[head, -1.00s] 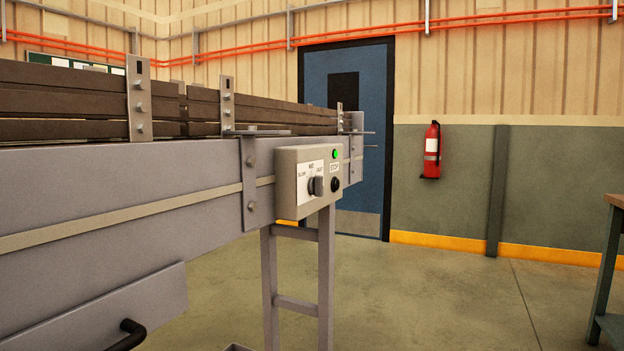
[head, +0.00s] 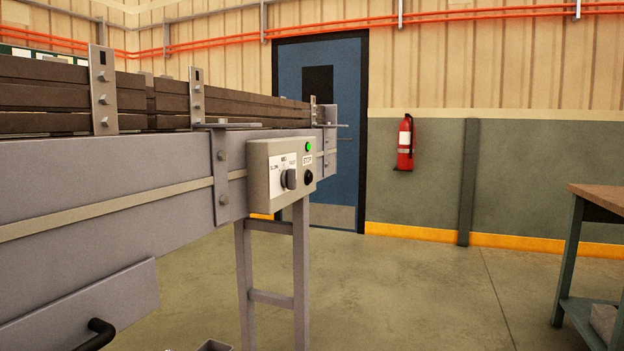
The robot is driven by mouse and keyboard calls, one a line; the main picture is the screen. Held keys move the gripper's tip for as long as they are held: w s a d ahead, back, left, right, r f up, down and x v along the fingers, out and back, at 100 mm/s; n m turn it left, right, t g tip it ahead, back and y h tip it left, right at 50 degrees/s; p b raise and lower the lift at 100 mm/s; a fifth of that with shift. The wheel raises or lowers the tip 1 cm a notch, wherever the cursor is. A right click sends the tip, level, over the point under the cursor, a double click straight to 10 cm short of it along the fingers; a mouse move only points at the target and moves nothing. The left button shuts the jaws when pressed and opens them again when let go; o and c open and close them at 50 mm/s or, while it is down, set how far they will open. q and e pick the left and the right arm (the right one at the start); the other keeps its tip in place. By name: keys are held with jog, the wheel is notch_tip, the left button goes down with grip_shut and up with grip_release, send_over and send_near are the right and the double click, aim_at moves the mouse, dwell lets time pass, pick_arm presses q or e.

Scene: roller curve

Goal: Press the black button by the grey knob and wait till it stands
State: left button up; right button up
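The black button (head: 308,178) sits on the right part of a beige control box (head: 258,188), under a STOP label (head: 307,160). A green light (head: 308,146) glows above the label. The grey knob (head: 289,179) is to the left of the button, on a white plate with speed markings. The box is fixed to the side of the grey conveyor (head: 110,185). Neither of my grippers shows in the head view.
Brown slatted stacks (head: 40,95) lie along the conveyor top. A conveyor leg frame (head: 301,270) stands below the box. A workbench (head: 600,197) is at the right edge. A fire extinguisher (head: 405,145) and blue door (head: 345,115) are behind. The floor between is clear.

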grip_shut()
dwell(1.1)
